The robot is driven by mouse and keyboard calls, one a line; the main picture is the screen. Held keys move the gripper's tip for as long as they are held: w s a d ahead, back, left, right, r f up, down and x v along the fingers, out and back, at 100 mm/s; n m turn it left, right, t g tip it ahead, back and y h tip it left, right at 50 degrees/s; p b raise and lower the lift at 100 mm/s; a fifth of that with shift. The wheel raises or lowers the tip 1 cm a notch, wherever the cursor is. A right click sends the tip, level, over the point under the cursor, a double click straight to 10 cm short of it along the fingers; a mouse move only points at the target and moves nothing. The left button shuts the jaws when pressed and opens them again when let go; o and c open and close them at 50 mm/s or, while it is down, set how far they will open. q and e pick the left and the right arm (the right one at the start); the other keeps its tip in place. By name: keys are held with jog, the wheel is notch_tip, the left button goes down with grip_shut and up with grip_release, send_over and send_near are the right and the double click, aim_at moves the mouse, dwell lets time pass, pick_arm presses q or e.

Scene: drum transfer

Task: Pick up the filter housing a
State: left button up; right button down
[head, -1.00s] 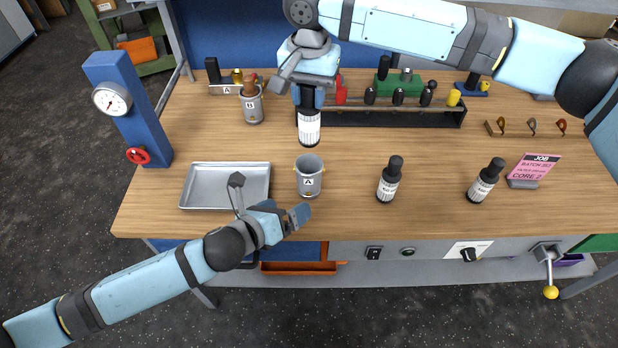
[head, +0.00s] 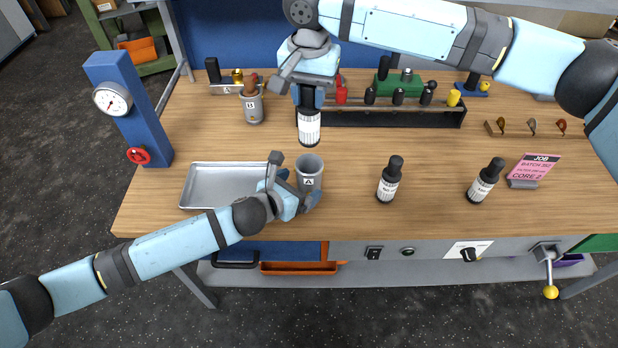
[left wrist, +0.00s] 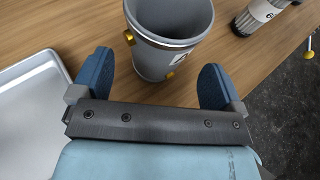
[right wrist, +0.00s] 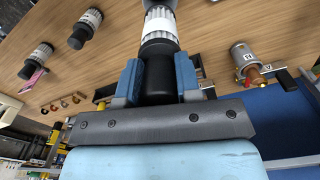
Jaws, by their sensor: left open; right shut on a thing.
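The filter housing A (head: 309,172) is a grey open-topped cup with a letter A label, upright near the middle front of the bench. In the left wrist view the housing (left wrist: 168,40) stands between and just ahead of the two blue fingers. My left gripper (head: 300,190) is open around its lower left side; I cannot tell if a finger touches it. My right gripper (head: 309,98) is shut on a black-capped bottle (head: 309,128) with a white label, behind the housing. In the right wrist view the bottle's black cap (right wrist: 158,75) sits between the blue fingers.
A silver tray (head: 187,190) lies left of the housing. Housing B (head: 252,104) stands at the back left with a brown part in it. Two dark bottles (head: 389,180) (head: 485,181) and a pink job card (head: 534,168) stand to the right. A tool rack (head: 390,117) runs along the back.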

aim_at(301, 184)
pick_arm(q)
jog(key=x, duration=0.4)
jog(key=shift+r, duration=0.1)
jog(key=c, duration=1.3)
jog(key=shift+o, duration=0.2)
jog(key=shift+r, duration=0.1)
jog(key=r, duration=0.3)
jog(key=shift+s+a+r, duration=0.1)
jog(key=shift+a+r, duration=0.1)
jog(key=shift+r, duration=0.05)
jog(key=s+a, duration=1.1)
jog(key=s, duration=0.3)
jog(key=shift+w+d+f, duration=0.1)
jog(key=shift+w, duration=0.05)
jog(key=shift+w+d+r+x, duration=0.2)
jog(key=shift+r+x, duration=0.45)
jog(key=shift+x, duration=2.3)
jog(key=shift+w+d+r+x, duration=0.1)
jog(key=shift+w+r+x, duration=0.4)
jog(key=shift+x, duration=2.4)
jog(key=shift+w+d+r+x, duration=0.15)
jog(key=shift+r+x, duration=0.7)
jog(key=shift+x, duration=2.1)
jog(key=shift+s+f, duration=0.2)
jog(key=shift+f, duration=0.15)
jog(key=o, duration=1)
